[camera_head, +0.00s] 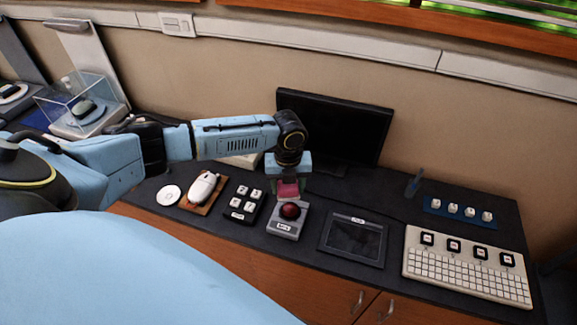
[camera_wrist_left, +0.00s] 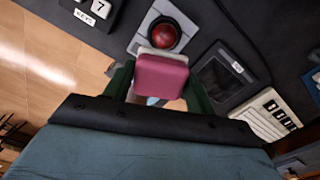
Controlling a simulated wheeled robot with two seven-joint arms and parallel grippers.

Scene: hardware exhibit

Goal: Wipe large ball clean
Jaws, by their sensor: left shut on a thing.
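The large ball (camera_head: 290,210) is dark red and sits in a light grey base with a small label, on the dark table. It also shows in the left wrist view (camera_wrist_left: 164,34). My left gripper (camera_head: 288,183) points down just behind and above the ball. It is shut on a pink pad (camera_wrist_left: 161,74), which also shows in the head view (camera_head: 288,188). In the left wrist view the pad's edge lies close to the ball's near side; I cannot tell whether they touch. My right gripper is not in view.
Left of the ball stand a key block (camera_head: 244,203), a white mouse on a wooden board (camera_head: 203,190) and a round white disc (camera_head: 168,195). Right are a black tablet (camera_head: 353,238) and a white keyboard (camera_head: 466,272). A black monitor (camera_head: 345,125) stands behind my arm.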

